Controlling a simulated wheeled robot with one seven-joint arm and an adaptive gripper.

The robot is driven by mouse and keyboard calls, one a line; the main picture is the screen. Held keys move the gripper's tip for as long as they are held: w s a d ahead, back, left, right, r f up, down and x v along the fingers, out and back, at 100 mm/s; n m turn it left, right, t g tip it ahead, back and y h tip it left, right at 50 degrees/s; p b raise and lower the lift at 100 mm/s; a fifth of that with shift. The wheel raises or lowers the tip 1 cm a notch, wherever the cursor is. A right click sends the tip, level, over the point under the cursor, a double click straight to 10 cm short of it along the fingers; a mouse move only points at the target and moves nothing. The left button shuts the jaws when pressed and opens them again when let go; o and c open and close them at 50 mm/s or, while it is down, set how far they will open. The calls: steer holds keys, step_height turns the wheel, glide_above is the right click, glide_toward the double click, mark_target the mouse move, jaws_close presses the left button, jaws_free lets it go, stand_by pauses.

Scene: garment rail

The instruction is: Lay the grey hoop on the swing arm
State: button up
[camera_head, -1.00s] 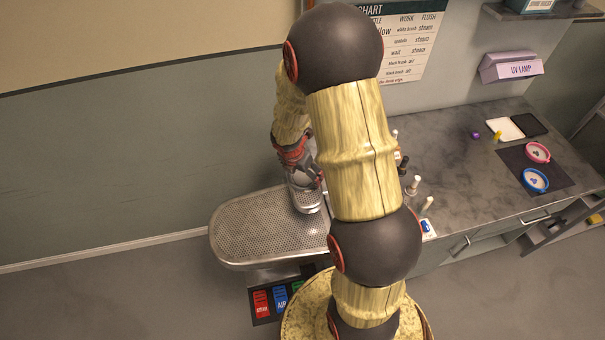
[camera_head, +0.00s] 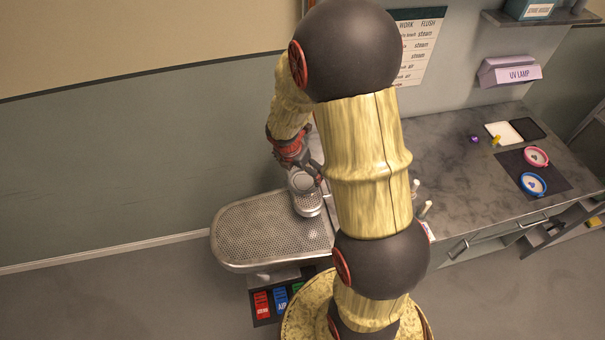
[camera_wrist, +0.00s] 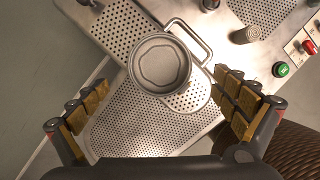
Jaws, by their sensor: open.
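The grey hoop (camera_wrist: 160,64) is a round shallow ring with a paler grey middle. In the wrist view it lies across the narrow perforated swing arm (camera_wrist: 190,97), whose rounded end shows beyond it. I cannot tell whether it rests flat there. In the head view the hoop (camera_head: 303,182) appears over the rounded end of the swing arm (camera_head: 310,208), above the larger board. My gripper (camera_wrist: 160,84) is open, with its padded fingers apart on both sides of the hoop and no visible contact. In the head view my gripper (camera_head: 306,170) is beside the hoop, partly hidden by my arm.
The large perforated board (camera_head: 258,232) has free room at left. A bent metal handle (camera_wrist: 198,42) is close to the hoop. A knurled post (camera_wrist: 246,34) and a green button (camera_wrist: 281,69) are to the right. Pink (camera_head: 536,156) and blue (camera_head: 533,184) hoops lie on a dark mat.

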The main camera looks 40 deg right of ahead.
steer(key=s+a+r+m+t, duration=0.1)
steer(key=s+a+r+m, duration=0.1)
steer(key=a+r+m, duration=0.35)
steer(key=s+a+r+m+p, duration=0.1)
steer(key=s+a+r+m, duration=0.1)
steer(key=r, duration=0.7)
steer(key=s+a+r+m+t, duration=0.1)
steer(key=s+a+r+m, duration=0.15)
steer(key=r, duration=0.45)
steer(key=s+a+r+m+t+y, duration=0.2)
steer(key=s+a+r+m+y, duration=0.1)
steer(key=s+a+r+m, duration=0.4)
steer(key=s+a+m, duration=0.3)
steer(key=m, duration=0.1)
steer(key=shift+s+a+r+m, duration=0.15)
steer(key=shift+a+r+m, duration=0.15)
steer(key=shift+r+m, duration=0.1)
steer(key=shift+f, duration=0.1)
step_height(320, 180, down, 13)
steer(key=b, duration=1.3)
steer(key=shift+f, duration=0.2)
steer(key=shift+c, duration=0.2)
